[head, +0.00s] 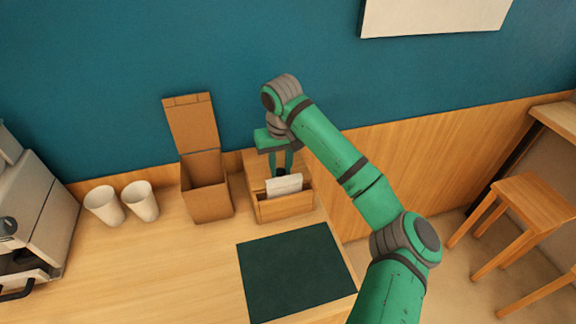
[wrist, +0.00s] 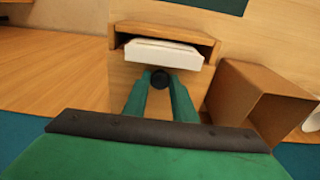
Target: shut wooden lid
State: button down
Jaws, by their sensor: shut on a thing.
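A light wooden box (head: 286,207) stands at the back of the counter, with a white stack (head: 285,184) showing in its open front part; the stack also shows in the wrist view (wrist: 163,53). A wooden panel, seemingly the lid (wrist: 125,80), lies behind the stack and carries a round black knob (wrist: 160,78). My gripper (head: 281,170) points down over the box; in the wrist view its green fingers (wrist: 160,85) are closed on the knob. My gripper hides part of the panel, and its exact tilt is unclear.
A tall brown box (head: 207,192) with its flap (head: 192,122) raised stands just left of the wooden box. Two white cups (head: 122,204) and a grey machine (head: 35,210) are farther left. A dark green mat (head: 295,272) lies in front. The blue wall is close behind.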

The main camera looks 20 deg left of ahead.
jog(key=shift+d+f, duration=0.1)
jog(key=c, duration=1.4)
grip_release()
jog(key=shift+c, duration=0.2)
notch_tip(320, 180, up, 11)
jog(key=shift+s+d+f, duration=0.15)
jog(key=shift+s+d, duration=0.15)
jog(key=shift+s, duration=0.15)
